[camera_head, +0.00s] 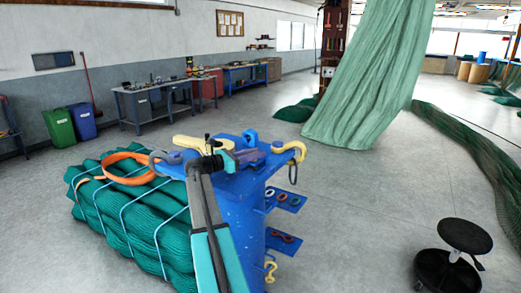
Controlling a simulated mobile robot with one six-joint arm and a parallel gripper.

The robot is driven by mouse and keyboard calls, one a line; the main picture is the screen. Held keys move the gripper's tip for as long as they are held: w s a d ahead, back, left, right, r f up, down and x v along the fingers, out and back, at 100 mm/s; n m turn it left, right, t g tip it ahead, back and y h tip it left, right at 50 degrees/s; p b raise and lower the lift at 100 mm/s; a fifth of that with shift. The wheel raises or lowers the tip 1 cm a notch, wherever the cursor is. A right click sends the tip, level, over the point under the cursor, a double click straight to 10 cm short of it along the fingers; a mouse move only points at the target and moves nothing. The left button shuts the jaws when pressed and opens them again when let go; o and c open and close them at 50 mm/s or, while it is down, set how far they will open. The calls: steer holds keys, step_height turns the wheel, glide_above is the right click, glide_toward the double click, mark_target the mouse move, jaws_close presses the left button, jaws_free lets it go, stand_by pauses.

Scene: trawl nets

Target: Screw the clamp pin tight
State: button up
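A blue stand (242,225) with a flat blue top (270,172) stands in the middle of the view. My teal and dark arm reaches up over it from below. My gripper (232,158) is at the top, small and partly hidden by my own wrist, so I cannot tell whether its fingers are open or shut. A purple-grey part (253,156) lies just right of it, perhaps the clamp. I cannot make out the clamp pin, or whether the gripper touches it. A blue block with a hole (250,138) stands behind on the top.
Yellow hooks (292,151) and a grey ring (164,158) are around the stand's top. A bundled green net (125,215) with an orange strap (118,176) lies left. A pale green net (370,85) hangs behind.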

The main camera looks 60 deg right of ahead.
mark_target(262, 159)
steer(key=shift+p+x, duration=0.65)
steer(key=shift+x, duration=1.25)
jaws_close()
